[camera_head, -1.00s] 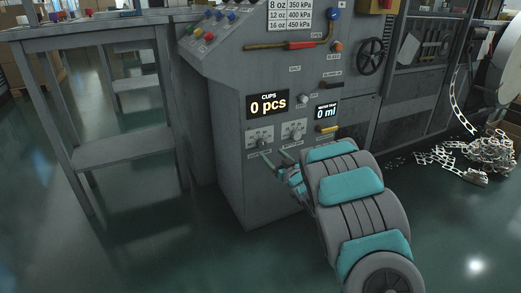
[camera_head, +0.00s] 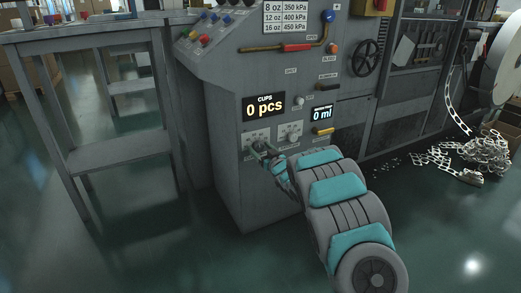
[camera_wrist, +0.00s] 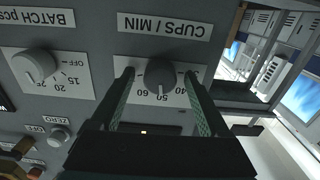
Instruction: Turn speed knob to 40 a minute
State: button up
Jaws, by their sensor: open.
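The speed knob (camera_wrist: 160,76) is a grey dial on a white plate marked CUPS / MIN, upside down in the wrist view. Its light mark points toward the 50, with 60 beside it; the exact setting is hard to read. My gripper (camera_wrist: 159,78) is open, with one finger on each side of this knob. I cannot tell whether either finger touches it. In the head view, my gripper (camera_head: 262,150) is at the left dial on the grey machine's front, and partly hides it.
The BATCH pcs knob (camera_wrist: 36,66) is close beside the speed knob. A ZERO button (camera_wrist: 58,137) lies near it. On the machine, the cups display (camera_head: 264,106) reads 0 pcs and another display (camera_head: 322,114) reads 0 ml. A grey table (camera_head: 118,152) stands at left.

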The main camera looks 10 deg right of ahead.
grip_shut()
dwell(0.5)
jog(key=shift+f+n+b, duration=0.15)
jog(key=shift+n+b, duration=0.15)
jog(key=shift+b, duration=0.1)
jog(key=n+b, duration=0.2)
jog(key=shift+f+n+b, duration=0.15)
jog(key=shift+n+b, duration=0.15)
jog(key=n+b, duration=0.4)
jog(key=shift+n, duration=0.4)
grip_release()
jog(key=shift+r, duration=0.25)
